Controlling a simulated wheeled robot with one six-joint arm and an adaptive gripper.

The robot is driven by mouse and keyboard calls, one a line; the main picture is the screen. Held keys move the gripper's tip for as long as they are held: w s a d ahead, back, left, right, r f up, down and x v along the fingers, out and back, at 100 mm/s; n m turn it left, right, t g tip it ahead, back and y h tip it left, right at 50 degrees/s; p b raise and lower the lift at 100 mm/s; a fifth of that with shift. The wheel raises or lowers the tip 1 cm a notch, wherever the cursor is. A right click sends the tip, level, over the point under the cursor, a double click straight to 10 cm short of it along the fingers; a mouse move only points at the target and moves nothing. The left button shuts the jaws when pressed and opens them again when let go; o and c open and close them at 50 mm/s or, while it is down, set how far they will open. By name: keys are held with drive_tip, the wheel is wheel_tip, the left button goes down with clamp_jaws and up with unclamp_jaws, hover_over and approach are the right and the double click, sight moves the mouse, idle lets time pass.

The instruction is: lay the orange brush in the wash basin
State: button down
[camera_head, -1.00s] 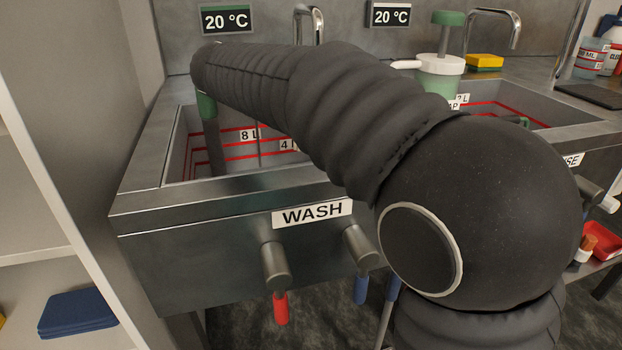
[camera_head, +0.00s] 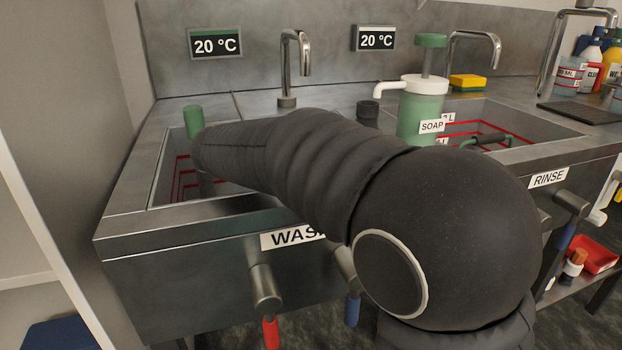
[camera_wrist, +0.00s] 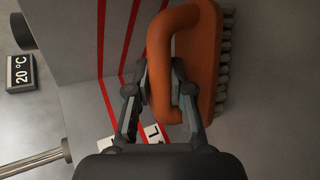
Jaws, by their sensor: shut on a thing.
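The orange brush (camera_wrist: 200,50) shows in the wrist view, with its looped handle between my fingers and its pale bristles toward the right. My gripper (camera_wrist: 160,85) is shut on the brush's handle. The red-lined wall of the wash basin lies behind them. In the head view, the wash basin (camera_head: 122,224) is the left sink, with a WASH label on its front. My arm reaches over its front rim and hides much of its inside; the gripper and brush are hidden there. I cannot tell whether the brush touches the basin floor.
A green-topped post (camera_head: 194,122) stands at the basin's left. A tap (camera_head: 304,62) rises behind it. A soap pump bottle (camera_head: 420,108) stands between the two sinks. The rinse basin (camera_head: 530,125) lies to the right, with a yellow sponge (camera_head: 467,82) behind it.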

drive_tip(key=c, duration=1)
unclamp_jaws()
drive_tip(key=shift+c, duration=0.2)
drive_tip(key=v, duration=1.2)
